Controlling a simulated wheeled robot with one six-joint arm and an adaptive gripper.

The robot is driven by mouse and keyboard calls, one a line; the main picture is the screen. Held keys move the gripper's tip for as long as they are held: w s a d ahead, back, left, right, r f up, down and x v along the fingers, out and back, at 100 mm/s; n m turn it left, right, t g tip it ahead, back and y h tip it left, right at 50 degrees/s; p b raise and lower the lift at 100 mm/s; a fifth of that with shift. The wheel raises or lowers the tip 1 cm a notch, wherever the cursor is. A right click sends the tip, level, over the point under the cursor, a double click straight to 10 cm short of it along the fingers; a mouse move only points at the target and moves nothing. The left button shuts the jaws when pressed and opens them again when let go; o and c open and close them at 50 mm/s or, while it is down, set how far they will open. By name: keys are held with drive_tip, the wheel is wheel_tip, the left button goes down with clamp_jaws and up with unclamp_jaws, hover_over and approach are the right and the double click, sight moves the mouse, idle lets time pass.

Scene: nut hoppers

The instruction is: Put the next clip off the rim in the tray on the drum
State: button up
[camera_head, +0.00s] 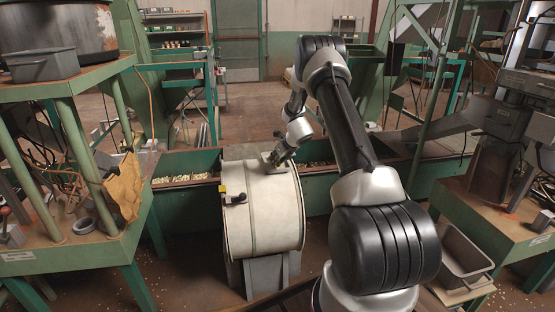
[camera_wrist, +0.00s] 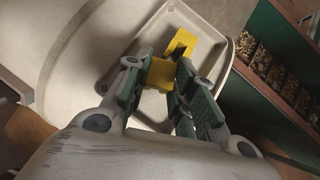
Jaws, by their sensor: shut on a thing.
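The drum (camera_head: 265,215) is a large pale cylinder lying on its side on a grey stand. A shallow pale tray (camera_head: 267,162) sits on top of it, and the tray also shows in the wrist view (camera_wrist: 217,73). My gripper (camera_wrist: 161,66) is shut on a yellow clip (camera_wrist: 160,75), over or in the tray. A second yellow piece (camera_wrist: 181,43) shows just beyond the fingertips, within the tray; I cannot tell whether it is a separate clip. In the head view my gripper (camera_head: 277,150) is at the tray. A black and yellow clip (camera_head: 235,199) is on the drum's left rim.
Green hoppers with bins of nuts (camera_head: 185,180) stand behind the drum. A green bench with a grey bin (camera_head: 42,65) is at left. A rusty-topped bench (camera_head: 490,215) and a metal tray (camera_head: 463,252) are at right. Floor shows left of the drum.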

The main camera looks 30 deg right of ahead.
drive_tip(key=shift+f, duration=0.15)
drive_tip(key=o, duration=0.9)
drive_tip(key=shift+c, duration=0.2)
